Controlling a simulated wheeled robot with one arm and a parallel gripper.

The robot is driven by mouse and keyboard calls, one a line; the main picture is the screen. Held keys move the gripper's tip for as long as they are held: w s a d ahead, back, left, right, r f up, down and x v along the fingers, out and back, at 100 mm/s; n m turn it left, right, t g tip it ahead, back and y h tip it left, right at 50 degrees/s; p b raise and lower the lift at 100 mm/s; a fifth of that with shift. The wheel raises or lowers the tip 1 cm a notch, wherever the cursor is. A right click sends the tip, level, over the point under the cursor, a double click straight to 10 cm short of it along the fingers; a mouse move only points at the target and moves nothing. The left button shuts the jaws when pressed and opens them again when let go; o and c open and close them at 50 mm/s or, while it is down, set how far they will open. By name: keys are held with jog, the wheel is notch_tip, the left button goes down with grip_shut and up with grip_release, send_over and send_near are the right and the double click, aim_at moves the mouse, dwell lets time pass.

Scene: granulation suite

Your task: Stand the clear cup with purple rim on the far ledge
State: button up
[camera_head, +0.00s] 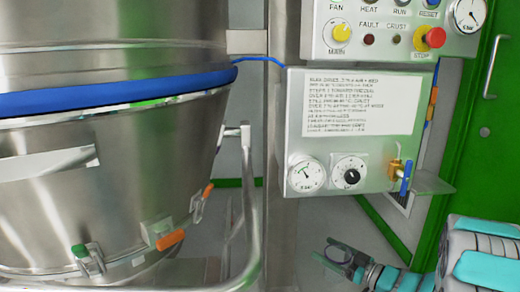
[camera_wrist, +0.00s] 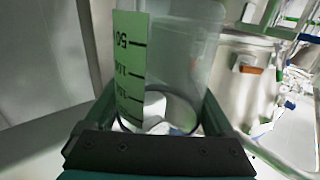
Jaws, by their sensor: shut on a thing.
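My gripper (camera_head: 338,257) is low at the right of the head view, in front of the metal column. In the wrist view its two dark fingers stand on either side of a clear cup (camera_wrist: 188,65) and are shut on it. The cup has a green scale strip with black marks on its side. Its dark round end shows low between the fingers; I cannot make out a purple rim there. In the head view the cup is small and mostly unclear at the fingertips. A small grey metal ledge (camera_head: 432,184) sticks out at the lower right of the instrument panel, with its visible top bare.
A large steel vessel (camera_head: 110,190) with a blue band fills the left. A bent metal rail (camera_head: 248,200) stands beside it. The gauge panel (camera_head: 300,130) has a blue-handled valve (camera_head: 406,178) close to the ledge. A green door (camera_head: 490,150) is at right.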

jog(key=w+a+f+n+g+y, duration=0.1)
jog(key=w+a+f+g+y, duration=0.1)
jog(key=a, duration=0.3)
jog(key=shift+f+n, duration=0.4)
jog(key=shift+f, duration=0.5)
jog(key=shift+d+r+m+t+h+p, duration=0.1)
jog(key=shift+r+m+t+h+p, duration=0.55)
jog(key=shift+m+t+h, duration=0.3)
jog(key=shift+a+r+m+t+h+p, duration=0.1)
jog(key=shift+r+m+t+h+p, duration=0.6)
jog(key=shift+h, duration=0.5)
jog(key=shift+d+r+m+t+h+p, duration=0.1)
jog(key=shift+r+m+t+h+p, duration=0.55)
jog(key=shift+m+t+h, duration=0.3)
jog(key=shift+s, duration=0.1)
